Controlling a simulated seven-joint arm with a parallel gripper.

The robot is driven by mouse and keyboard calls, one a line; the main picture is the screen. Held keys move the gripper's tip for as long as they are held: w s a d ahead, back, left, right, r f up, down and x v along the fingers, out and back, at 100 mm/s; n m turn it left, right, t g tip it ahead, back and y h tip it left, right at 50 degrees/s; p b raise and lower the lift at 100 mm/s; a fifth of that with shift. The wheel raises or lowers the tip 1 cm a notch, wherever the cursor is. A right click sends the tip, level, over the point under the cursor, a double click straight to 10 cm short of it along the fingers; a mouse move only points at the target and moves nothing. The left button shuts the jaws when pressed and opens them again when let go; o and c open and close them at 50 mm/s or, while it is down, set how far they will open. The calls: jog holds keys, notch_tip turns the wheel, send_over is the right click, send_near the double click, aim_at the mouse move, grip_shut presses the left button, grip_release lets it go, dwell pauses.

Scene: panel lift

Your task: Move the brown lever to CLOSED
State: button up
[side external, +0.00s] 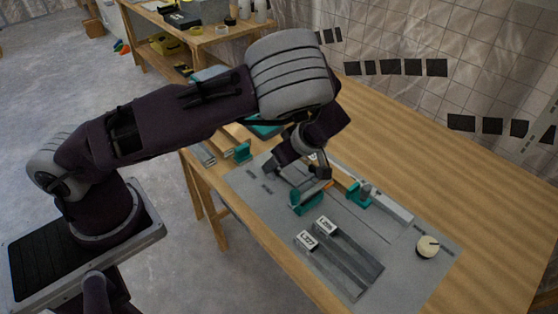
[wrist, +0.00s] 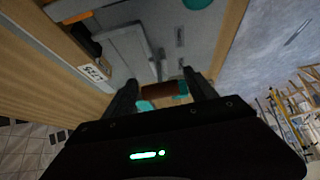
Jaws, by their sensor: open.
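The brown lever (wrist: 160,90) shows in the wrist view as a short brown bar between my two fingers. My gripper (wrist: 163,94) is open, with one finger on each side of the bar; I cannot tell whether either touches it. In the side external view my gripper (side external: 301,172) is low over the grey panel (side external: 400,285), close to a teal bracket (side external: 305,203). A small orange-brown piece (side external: 328,185) shows beside the fingers there. The lever is mostly hidden in that view, and I cannot read a CLOSED mark.
Two grey slide tracks with white labels (side external: 306,240) (side external: 326,225) lie in front of the gripper. A cream round knob (side external: 428,246) is at the panel's right. Another teal bracket (side external: 358,195) stands close to the right of the gripper. The wooden tabletop (side external: 450,190) behind is clear.

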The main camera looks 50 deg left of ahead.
jog(key=v, duration=0.5)
jog(key=shift+r, duration=0.1)
jog(key=s+d+r+m+t+h, duration=0.1)
jog(key=s+r+m+h, duration=0.35)
jog(key=s+r, duration=0.35)
jog(key=s+d+r+m+h, duration=0.1)
jog(key=s+r+m+h, duration=0.35)
jog(key=r, duration=0.55)
jog(key=s+a+r+m+t+y, duration=0.1)
jog(key=s+r+m+t, duration=0.3)
jog(key=s+m, duration=0.5)
jog(key=s+y, duration=0.1)
jog(key=s, duration=0.2)
jog(key=shift+a+r+t, duration=0.2)
jog(key=shift+r+t, duration=0.05)
jog(key=shift+t, duration=0.05)
jog(key=shift+w, duration=0.1)
